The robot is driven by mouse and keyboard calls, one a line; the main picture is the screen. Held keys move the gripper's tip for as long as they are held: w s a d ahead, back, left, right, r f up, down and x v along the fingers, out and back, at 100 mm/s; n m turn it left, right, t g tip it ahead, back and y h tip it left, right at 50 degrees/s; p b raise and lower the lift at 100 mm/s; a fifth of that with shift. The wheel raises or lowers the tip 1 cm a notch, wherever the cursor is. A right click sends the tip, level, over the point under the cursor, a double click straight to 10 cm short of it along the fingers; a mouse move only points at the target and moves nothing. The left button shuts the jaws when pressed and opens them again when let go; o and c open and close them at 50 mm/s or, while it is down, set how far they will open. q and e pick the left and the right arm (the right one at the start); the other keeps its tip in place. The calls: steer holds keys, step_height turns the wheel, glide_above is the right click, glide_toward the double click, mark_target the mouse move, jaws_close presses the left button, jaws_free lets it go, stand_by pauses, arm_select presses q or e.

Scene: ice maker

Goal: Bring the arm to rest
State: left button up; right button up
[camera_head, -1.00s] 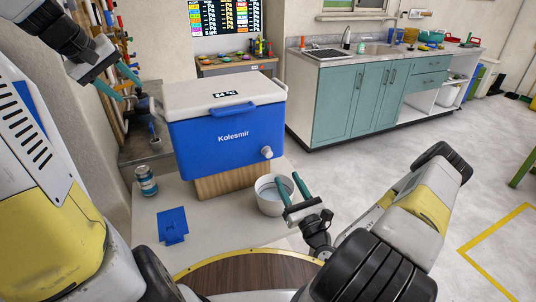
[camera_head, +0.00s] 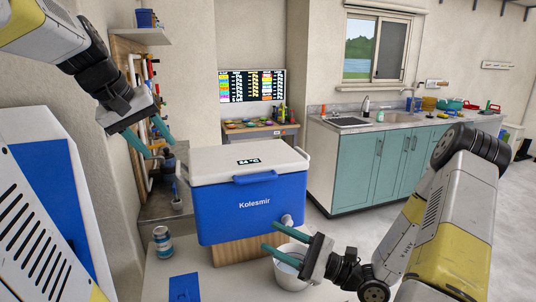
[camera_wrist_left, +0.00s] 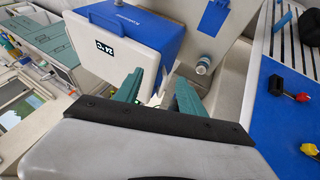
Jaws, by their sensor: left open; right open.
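My left gripper (camera_head: 150,143) is open and empty in the head view, raised at the left, short of the blue cooler box. Its teal fingers also show apart in the left wrist view (camera_wrist_left: 160,92). My right gripper (camera_head: 272,238) is open in front of the cooler, with its fingers over the white bucket (camera_head: 286,277). I cannot tell whether they touch the bucket. The blue cooler box (camera_head: 250,205) with a white lid stands on a wooden block; it also shows in the left wrist view (camera_wrist_left: 135,35).
A wall board with hanging tools (camera_head: 148,95) is behind my left gripper. Teal cabinets (camera_head: 350,172) with a sink stand at the back right.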

steer(key=s+r+n+g+h, duration=0.2)
steer(key=s+n+g+h, duration=0.85)
steer(key=s+n, duration=0.2)
arm_select(q)
steer(key=s+d+f+m, duration=0.2)
steer(key=s+d+f, duration=0.2)
steer(key=s, duration=0.3)
steer(key=s+d+f+m, duration=0.3)
steer(key=s+d+f, duration=0.2)
steer(key=s+d, duration=0.2)
steer(key=shift+s+d, duration=0.2)
steer(key=shift+s, duration=0.25)
arm_select(e)
steer(key=w+d+r+n+t+h, duration=0.3)
steer(key=d+r+t+h, duration=0.5)
steer(key=d+r, duration=0.3)
steer(key=shift+d+r+n+t, duration=0.3)
steer(key=shift+r+n+t, duration=0.15)
steer(key=shift+t, duration=0.4)
